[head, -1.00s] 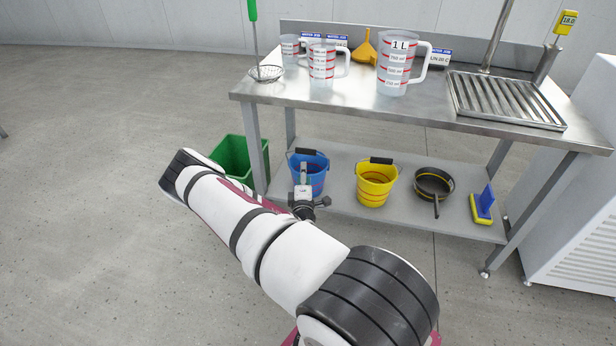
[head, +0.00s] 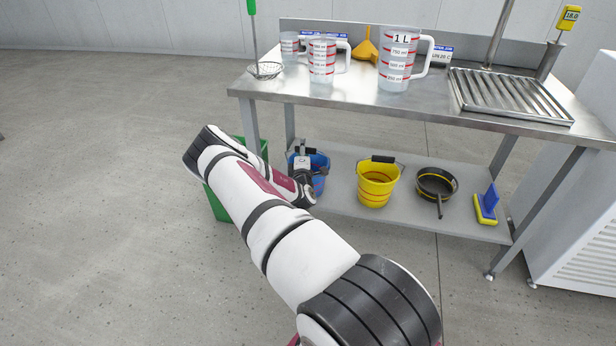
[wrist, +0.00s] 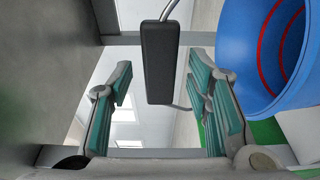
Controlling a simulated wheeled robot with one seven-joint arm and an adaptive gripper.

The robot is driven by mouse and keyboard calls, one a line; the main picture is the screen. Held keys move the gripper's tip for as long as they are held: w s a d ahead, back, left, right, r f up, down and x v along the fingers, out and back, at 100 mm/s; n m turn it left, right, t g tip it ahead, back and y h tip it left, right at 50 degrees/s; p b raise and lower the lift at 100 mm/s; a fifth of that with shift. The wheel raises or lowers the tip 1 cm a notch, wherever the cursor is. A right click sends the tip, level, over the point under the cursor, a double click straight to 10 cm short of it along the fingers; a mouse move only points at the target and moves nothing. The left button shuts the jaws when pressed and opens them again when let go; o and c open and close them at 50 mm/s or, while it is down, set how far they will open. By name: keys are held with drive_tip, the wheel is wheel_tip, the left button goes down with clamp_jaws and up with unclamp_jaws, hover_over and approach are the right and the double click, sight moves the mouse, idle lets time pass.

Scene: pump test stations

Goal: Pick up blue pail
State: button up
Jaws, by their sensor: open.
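The blue pail (head: 319,171) stands on the lower shelf of the steel table, partly hidden behind my arm and gripper in the head view. In the wrist view the blue pail (wrist: 262,60) fills the upper right, with red rings inside. Its dark handle grip (wrist: 160,62) lies between the fingers of my gripper (wrist: 162,100), toward the fingertips. The gripper is open, with teal pads on both sides of the grip and gaps visible. In the head view my gripper (head: 301,153) is at the pail's top.
A green bin (head: 217,205) is at the left. Above is the tabletop (head: 350,88) with jugs. Floor at left is clear.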

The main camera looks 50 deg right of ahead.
clamp_jaws()
drive_tip(key=shift+r, duration=0.15)
